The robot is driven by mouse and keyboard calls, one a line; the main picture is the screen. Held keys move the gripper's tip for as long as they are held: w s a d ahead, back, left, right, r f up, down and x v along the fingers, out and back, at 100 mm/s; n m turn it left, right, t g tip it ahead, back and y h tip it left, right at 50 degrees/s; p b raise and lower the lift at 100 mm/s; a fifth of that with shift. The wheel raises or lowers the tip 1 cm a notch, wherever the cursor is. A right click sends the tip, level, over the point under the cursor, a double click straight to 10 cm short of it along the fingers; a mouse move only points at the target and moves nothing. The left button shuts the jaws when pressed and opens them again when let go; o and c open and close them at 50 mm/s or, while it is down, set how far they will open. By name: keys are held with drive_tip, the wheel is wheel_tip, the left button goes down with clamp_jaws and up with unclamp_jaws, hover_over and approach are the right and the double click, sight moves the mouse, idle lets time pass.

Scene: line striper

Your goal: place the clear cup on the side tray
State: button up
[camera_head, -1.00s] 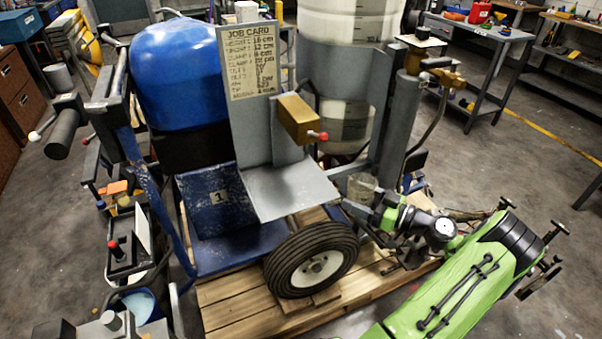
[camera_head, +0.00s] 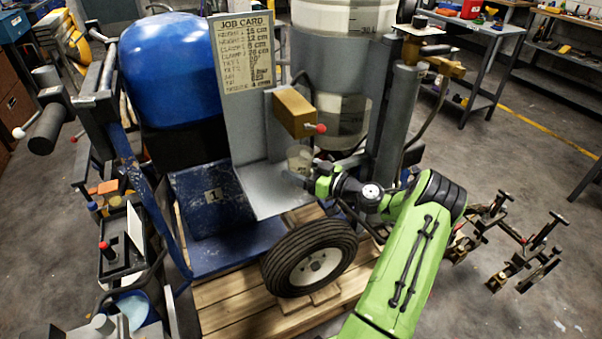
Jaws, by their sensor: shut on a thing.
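The clear cup (camera_head: 299,156) is see-through and looks upright. It is just below the brass block with the red-tipped knob, over the grey metal shelf (camera_head: 262,198). My gripper (camera_head: 306,177) comes in from the right and is shut on the cup. The fingers are small here and partly lost against the grey metal. I cannot tell whether the cup's base touches the shelf. A tray-like holder (camera_head: 137,262) with a black insert hangs on the machine's left side; I cannot tell for sure that it is the side tray.
The brass block (camera_head: 293,113) sticks out just above the cup. A job card (camera_head: 247,55) stands on the upright plate behind. A blue tank (camera_head: 170,70) is at left. A tyre (camera_head: 310,258) and a blue step (camera_head: 215,200) are below. Clamps (camera_head: 510,240) stand at right.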

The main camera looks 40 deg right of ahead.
drive_tip(key=shift+s+d+f, duration=0.2)
drive_tip(key=shift+f, duration=0.35)
drive_tip(key=o, duration=1.1)
drive_tip(key=shift+c, duration=0.2)
drive_tip(key=shift+s+r, duration=0.1)
drive_tip(key=shift+r, duration=0.2)
drive_tip(key=p+v, duration=0.1)
drive_tip(key=v, duration=1)
drive_tip(key=shift+s+f, duration=0.15)
drive_tip(key=shift+s, duration=0.25)
drive_tip(key=shift+d, duration=0.1)
